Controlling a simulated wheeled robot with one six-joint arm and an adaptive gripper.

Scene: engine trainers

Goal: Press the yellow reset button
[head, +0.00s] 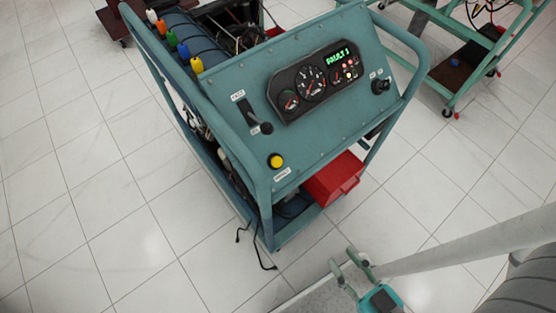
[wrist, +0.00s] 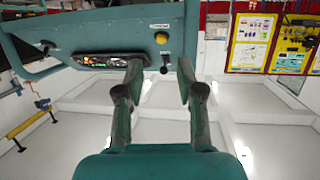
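The yellow reset button (head: 276,161) sits near the lower left of the teal sloped control panel (head: 215,120), just above a small white label. In the wrist view the button (wrist: 161,38) shows at the top, beyond and between the fingertips. My gripper (head: 344,260) is low in the head view, right of and below the button, with floor showing between it and the trainer. The wrist view shows my gripper (wrist: 160,72) with its two fingers apart and nothing between them. The button is unobstructed in both views.
A black lever (head: 258,120) stands above the button. The gauge cluster (head: 315,82) has a green "FAULT 1" display, and a black knob (head: 380,86) is at right. A red box (head: 335,180) juts out below the panel. A black cable (head: 258,250) lies on the floor.

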